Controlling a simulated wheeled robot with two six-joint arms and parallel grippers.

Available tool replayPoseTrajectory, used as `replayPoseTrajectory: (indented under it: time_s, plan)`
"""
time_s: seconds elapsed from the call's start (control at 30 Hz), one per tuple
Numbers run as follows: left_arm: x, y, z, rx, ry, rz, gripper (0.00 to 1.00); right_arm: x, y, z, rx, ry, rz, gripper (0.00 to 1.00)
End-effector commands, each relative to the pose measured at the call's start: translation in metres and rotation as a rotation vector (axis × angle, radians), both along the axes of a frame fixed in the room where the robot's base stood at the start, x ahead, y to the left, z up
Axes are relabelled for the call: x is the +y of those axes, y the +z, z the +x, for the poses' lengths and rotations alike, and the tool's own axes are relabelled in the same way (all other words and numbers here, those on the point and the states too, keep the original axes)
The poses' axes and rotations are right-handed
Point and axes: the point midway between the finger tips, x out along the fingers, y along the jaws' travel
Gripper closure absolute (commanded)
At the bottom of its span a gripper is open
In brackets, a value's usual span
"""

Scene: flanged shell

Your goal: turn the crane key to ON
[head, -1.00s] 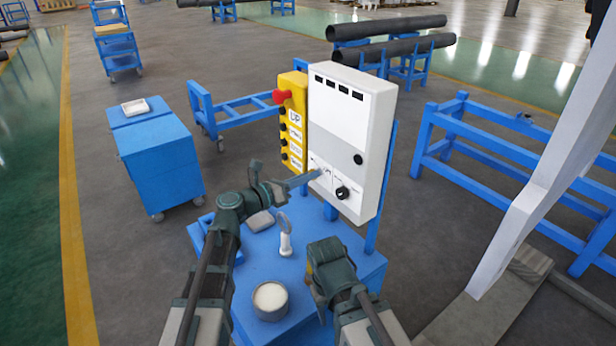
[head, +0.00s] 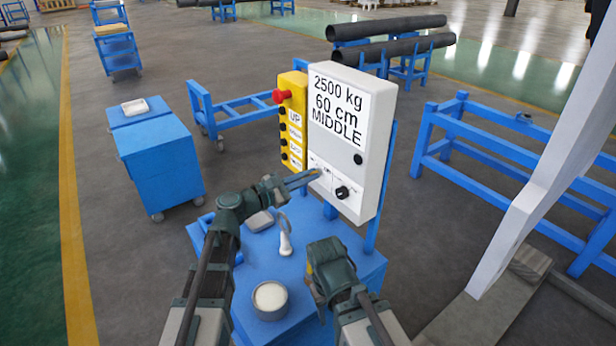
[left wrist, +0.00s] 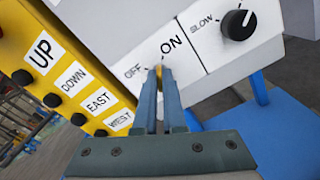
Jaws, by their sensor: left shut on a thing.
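The white control box (head: 350,135) stands upright, its display reading "2500 kg 60 cm MIDDLE". My left gripper (head: 314,174) reaches the lower left of its face. In the left wrist view its fingers (left wrist: 160,82) are shut on the crane key, of which a small yellowish bit (left wrist: 159,71) shows at the tips. The key lies by the OFF and ON labels; the fingers hide most of it, so its exact angle cannot be told. My right gripper (head: 316,284) is low over the blue table, away from the box; its jaw opening is not clear.
A yellow button panel (head: 293,120) with a red knob adjoins the box on the left. A black SLOW dial (left wrist: 238,24) is right of the key. The blue table (head: 255,258) holds a round container (head: 270,299), a white-handled tool (head: 285,243) and a grey block (head: 260,221).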

Motion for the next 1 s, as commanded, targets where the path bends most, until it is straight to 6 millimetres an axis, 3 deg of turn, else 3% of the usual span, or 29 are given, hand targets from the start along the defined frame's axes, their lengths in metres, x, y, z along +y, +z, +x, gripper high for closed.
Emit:
replayPoseTrajectory:
  time_s: [0.4, 1.0]
  plan:
    - [-0.0001, -0.0005, -0.0006, -0.172, 0.000, 0.127, 1.00, 0.0000, -0.0003, 0.0000, 0.000, 0.000, 0.000, 0.50]
    - [-0.0002, -0.0008, -0.0008, -0.208, -0.001, 0.154, 1.00, 0.0000, -0.0003, 0.0000, 0.000, 0.000, 0.000, 0.50]
